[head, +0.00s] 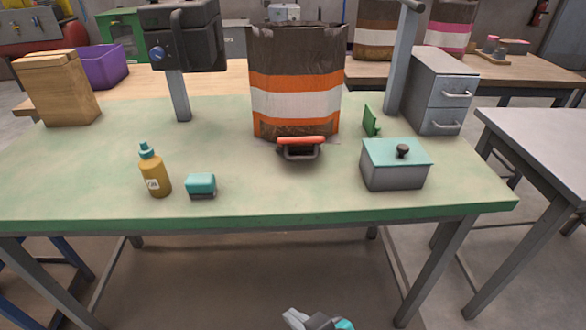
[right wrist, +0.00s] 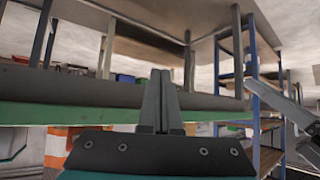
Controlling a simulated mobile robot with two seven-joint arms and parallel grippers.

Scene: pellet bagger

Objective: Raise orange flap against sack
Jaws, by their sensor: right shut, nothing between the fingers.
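The sack (head: 296,103) stands upright on the green table, brown with orange and white bands. The orange flap (head: 300,140) is a narrow bar low at the sack's front, over a dark bracket (head: 300,154). It looks lowered, with most of the sack's front above it uncovered. My right gripper (head: 318,320) shows only partly at the bottom edge of the head view, below the table's front edge and well away from the flap. In the right wrist view its two fingers (right wrist: 161,102) are together with nothing between them. My left gripper is out of view.
On the table (head: 100,206) are a mustard bottle (head: 155,174), a teal-topped block (head: 201,185), a lidded grey box (head: 394,168), a green bracket (head: 371,121) and a drawer unit (head: 444,94). A grey post (head: 403,65) stands right of the sack. The table front centre is clear.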

